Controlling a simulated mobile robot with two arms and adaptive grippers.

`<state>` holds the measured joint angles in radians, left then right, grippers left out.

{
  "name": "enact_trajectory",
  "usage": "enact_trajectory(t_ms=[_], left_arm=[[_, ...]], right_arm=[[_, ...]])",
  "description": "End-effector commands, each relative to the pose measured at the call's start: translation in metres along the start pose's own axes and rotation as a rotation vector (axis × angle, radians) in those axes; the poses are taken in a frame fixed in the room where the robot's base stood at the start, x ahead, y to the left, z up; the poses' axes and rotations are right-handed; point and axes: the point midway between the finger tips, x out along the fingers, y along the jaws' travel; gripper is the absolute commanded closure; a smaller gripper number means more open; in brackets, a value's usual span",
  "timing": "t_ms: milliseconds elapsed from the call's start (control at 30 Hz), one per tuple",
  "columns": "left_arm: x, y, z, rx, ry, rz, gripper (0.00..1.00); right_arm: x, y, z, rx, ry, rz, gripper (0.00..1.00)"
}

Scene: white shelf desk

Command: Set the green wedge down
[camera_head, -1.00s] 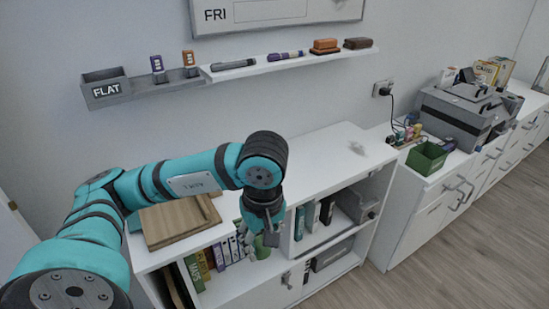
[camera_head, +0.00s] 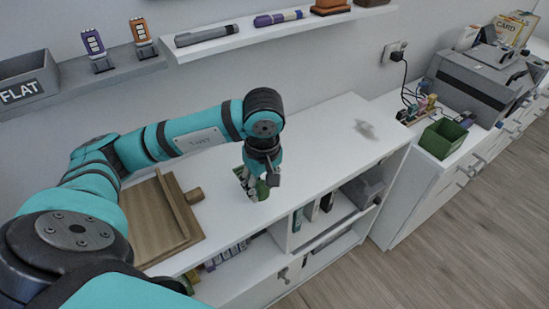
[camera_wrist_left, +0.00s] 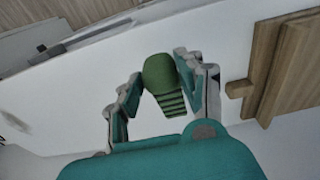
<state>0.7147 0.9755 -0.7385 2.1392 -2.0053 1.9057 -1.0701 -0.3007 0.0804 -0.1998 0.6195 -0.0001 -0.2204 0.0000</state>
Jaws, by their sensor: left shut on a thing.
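The green wedge (camera_wrist_left: 162,80) is between the two fingers of my left gripper (camera_wrist_left: 160,82) in the left wrist view. It has a rounded top and a ribbed lower part. In the head view my left gripper (camera_head: 253,183) points down over the white desk top (camera_head: 320,165), and the green wedge (camera_head: 262,189) shows beside its fingers. The gripper is shut on the wedge. The fingers partly hide it in the head view. I cannot tell whether the wedge touches the desk top. My right gripper is not in view.
A wooden board with a raised bar (camera_head: 150,222) lies left of the gripper. A grey smudge (camera_head: 366,129) marks the otherwise clear desk top to the right. A green bin (camera_head: 442,138) stands on the cabinet further right. A wall ledge (camera_head: 235,35) holds markers.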

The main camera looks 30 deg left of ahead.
Motion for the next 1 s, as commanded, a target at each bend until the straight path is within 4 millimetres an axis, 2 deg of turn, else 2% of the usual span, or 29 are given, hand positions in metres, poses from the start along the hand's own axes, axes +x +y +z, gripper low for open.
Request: enact_trajectory(t_ms=[200,433,633,867,1000], left_arm=[[0.006,0.049,-0.035,-0.005,-0.003,0.000,1.00],[0.014,0.084,-0.062,-0.001,-0.001,0.002,1.00],[0.021,0.091,-0.067,0.001,0.000,-0.001,1.00],[0.049,0.090,-0.064,0.001,-0.001,-0.002,1.00],[0.052,0.090,-0.064,0.001,0.001,0.001,1.00]], right_arm=[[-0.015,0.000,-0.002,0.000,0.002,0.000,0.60],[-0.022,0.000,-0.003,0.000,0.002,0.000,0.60],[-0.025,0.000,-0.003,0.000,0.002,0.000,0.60],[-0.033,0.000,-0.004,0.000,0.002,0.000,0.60],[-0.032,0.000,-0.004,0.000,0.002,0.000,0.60]])
